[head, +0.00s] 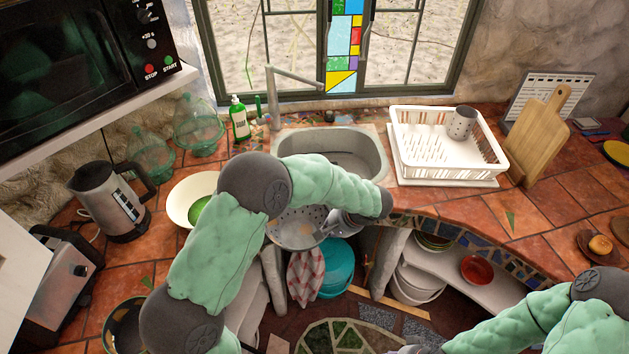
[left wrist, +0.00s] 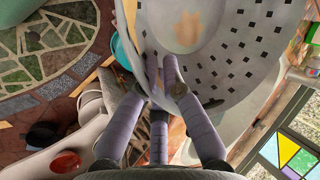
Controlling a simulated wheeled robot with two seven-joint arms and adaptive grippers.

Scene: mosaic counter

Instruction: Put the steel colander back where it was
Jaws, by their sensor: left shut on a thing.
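The steel colander (head: 290,232) is a grey bowl with rows of small holes. In the head view it hangs in front of the sink, by the counter's front edge, partly hidden behind my left arm. My left gripper (head: 335,224) is shut on its right side. In the left wrist view the colander (left wrist: 232,50) fills the upper right, and the fingers of my left gripper (left wrist: 165,80) close on its rim. My right arm comes in at the lower right of the head view; its gripper is almost wholly cut off by the bottom edge.
The sink (head: 345,152) lies behind my left arm. A white dish rack (head: 480,165) with a grey holed cup stands right of it. A cream bowl (head: 180,201) and kettle (head: 105,203) are at the left. A teal tub (head: 338,268) and checked cloth (head: 304,276) are below the counter.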

